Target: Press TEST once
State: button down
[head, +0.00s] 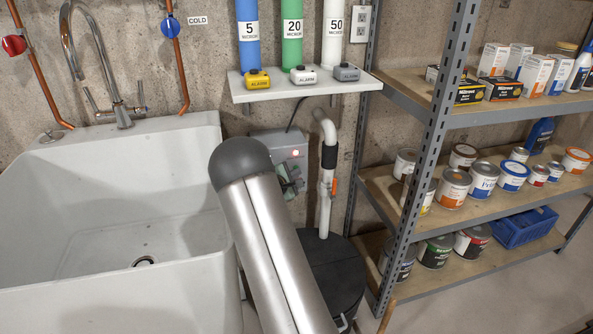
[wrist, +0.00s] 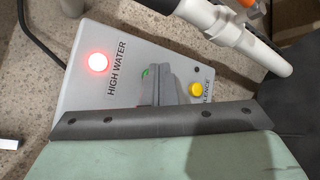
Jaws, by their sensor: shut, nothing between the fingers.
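A grey alarm box marked HIGH WATER (wrist: 128,62) fills the middle of the wrist view. Its round red light (wrist: 99,63) glows. A yellow button (wrist: 196,89) sits at its right, with a partly covered label ending in "LENCE". My gripper (wrist: 160,72) is shut and empty, its fingertips over the middle of the box face. A bit of green (wrist: 145,73) shows beside the fingertips; the rest of it is hidden. No TEST label is readable. I cannot tell whether the fingertips touch the box. In the head view the box (head: 287,143) is partly hidden behind my arm and gripper.
A white pipe (head: 327,190) runs down right of the box into a black lidded pit (head: 330,275). A shelf (head: 305,91) with small alarm units hangs above. A white sink (head: 90,215) stands left; a metal rack (head: 412,165) of cans stands right.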

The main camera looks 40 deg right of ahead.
jog(key=shift+s, duration=0.1)
jog(key=shift+s+a+b, duration=0.3)
jog(key=shift+s+b, duration=0.35)
jog(key=shift+s+a+b, duration=0.3)
jog(key=shift+s+b, duration=0.2)
jog(key=shift+s, duration=0.3)
jog(key=shift+s+a+b, duration=0.35)
jog(key=shift+s+b, duration=0.15)
jog(key=shift+s, duration=0.25)
jog(key=shift+s+a+b, duration=0.3)
jog(key=shift+s+b, duration=0.2)
jog(key=shift+s, duration=0.3)
